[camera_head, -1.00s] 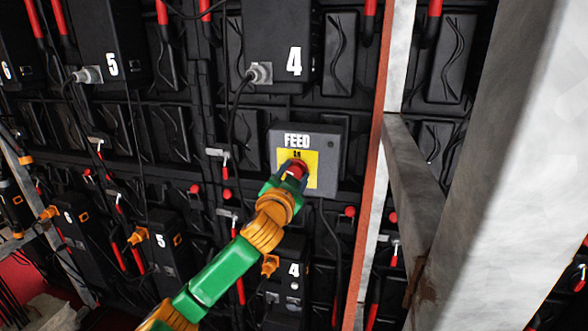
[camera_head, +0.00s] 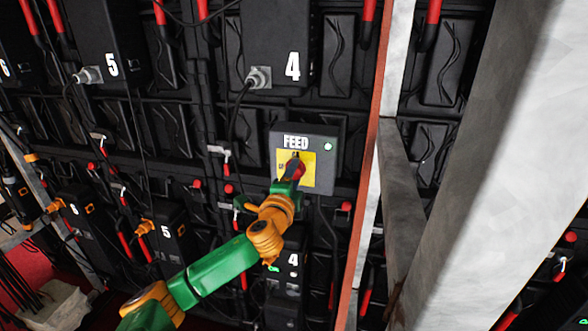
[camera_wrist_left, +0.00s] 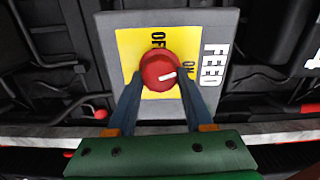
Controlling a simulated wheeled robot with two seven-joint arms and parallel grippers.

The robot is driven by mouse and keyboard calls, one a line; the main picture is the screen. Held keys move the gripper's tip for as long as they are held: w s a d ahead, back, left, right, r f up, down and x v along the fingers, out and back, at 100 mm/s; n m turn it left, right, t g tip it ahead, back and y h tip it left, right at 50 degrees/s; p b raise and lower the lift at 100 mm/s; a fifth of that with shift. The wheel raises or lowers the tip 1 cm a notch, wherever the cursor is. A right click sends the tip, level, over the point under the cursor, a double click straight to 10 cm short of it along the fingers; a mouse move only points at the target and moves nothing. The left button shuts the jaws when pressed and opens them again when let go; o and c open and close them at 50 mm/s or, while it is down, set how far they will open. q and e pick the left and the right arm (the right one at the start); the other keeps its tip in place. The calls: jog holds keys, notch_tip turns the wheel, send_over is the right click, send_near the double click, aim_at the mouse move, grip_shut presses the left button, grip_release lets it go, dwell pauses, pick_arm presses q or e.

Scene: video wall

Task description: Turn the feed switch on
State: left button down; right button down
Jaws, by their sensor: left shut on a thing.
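The feed switch is a red round knob (camera_head: 296,169) on a yellow plate (camera_head: 309,178) on a grey box (camera_head: 331,166) labelled FEED. In the left wrist view the knob (camera_wrist_left: 158,66) has a white mark that points toward the word ON. A small light (camera_head: 328,146) at the box's upper right glows pale green. My left gripper (camera_head: 291,176) is shut on the knob, with one finger on each side of it in the left wrist view (camera_wrist_left: 161,82). The gripper hides part of the knob in the head view. My right gripper is not in view.
A red-edged post (camera_head: 369,190) and a thick grey beam (camera_head: 500,150) stand right of the box. Black numbered units, such as the upper 4 (camera_head: 278,45) and lower 4 (camera_head: 287,290), surround it, with hanging cables. The lower 4 shows a green light (camera_head: 273,268).

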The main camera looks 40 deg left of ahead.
pick_arm(q)
jog(key=shift+m+p, duration=0.8)
jog(key=shift+m, duration=0.8)
jog(key=shift+f+m, duration=0.15)
jog(key=shift+m, duration=0.15)
jog(key=shift+c, duration=1.4)
grip_release()
jog(key=b+v, duration=0.1)
jog(key=v, duration=0.6)
jog(key=shift+b, duration=0.3)
